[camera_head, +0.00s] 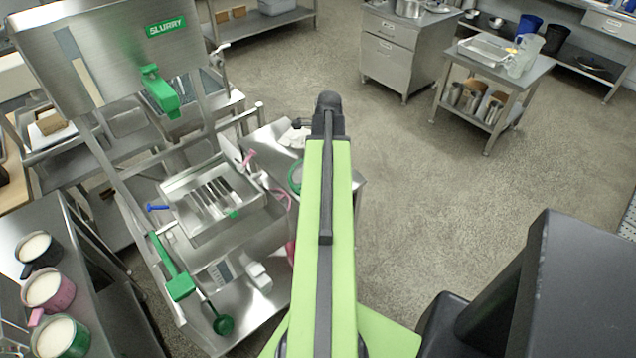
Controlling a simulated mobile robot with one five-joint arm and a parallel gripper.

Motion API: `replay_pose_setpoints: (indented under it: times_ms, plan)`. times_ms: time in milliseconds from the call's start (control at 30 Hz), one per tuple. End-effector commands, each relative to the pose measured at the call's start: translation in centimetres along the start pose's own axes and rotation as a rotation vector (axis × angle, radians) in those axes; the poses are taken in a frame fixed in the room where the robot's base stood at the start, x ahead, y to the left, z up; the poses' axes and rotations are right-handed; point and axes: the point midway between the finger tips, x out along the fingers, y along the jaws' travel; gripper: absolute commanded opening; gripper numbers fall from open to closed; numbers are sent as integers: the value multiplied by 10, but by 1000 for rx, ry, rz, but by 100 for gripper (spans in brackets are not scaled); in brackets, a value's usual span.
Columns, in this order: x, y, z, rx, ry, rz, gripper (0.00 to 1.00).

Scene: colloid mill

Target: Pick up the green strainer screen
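A green curved rim (292,179), which looks like the edge of the green strainer screen, shows just left of my arm. My arm hides most of it, so I cannot tell its full shape. It lies on a steel side table (264,142). My gripper is not clearly visible; my light green arm stretches up the middle of the view to a dark end at the top, beyond the rim. I see nothing held there.
The steel mill with its SLURRY panel (105,50) and slotted tray (215,205) fills the left. A green lever (172,268) and pink-handled parts are close by. Several cups of white liquid stand at lower left. Open floor (450,200) lies to the right.

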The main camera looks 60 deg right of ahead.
Motion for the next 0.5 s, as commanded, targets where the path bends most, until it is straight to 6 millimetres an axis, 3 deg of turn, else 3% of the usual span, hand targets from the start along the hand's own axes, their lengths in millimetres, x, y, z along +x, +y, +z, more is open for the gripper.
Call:
replay_pose_setpoints:
  times_ms: [167,500]
  plan:
    - [-2,0,0,0,0,0,53]
    - [-2,0,0,-1,0,0,9]
